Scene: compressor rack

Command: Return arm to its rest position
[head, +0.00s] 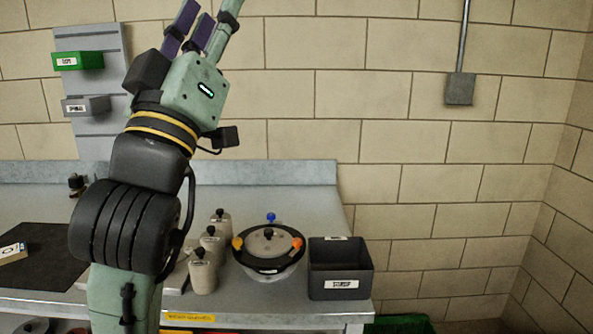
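My arm rises from the lower left of the head view, in front of the bench and the wall. My gripper (203,34) is at the top of the picture, above the pale green block with a small lit strip. Purple and green finger parts point up, and their ends are at or beyond the top edge. Whether they are open or shut is not clear. I see nothing held in the part that shows.
The bench (330,215) carries a dark bin (340,270), a round pot-like vessel (268,258) with orange clips, and several small canisters (203,275). A dark mat (40,275) lies at left. A grey wall panel (95,130) holds green and grey bins behind my arm.

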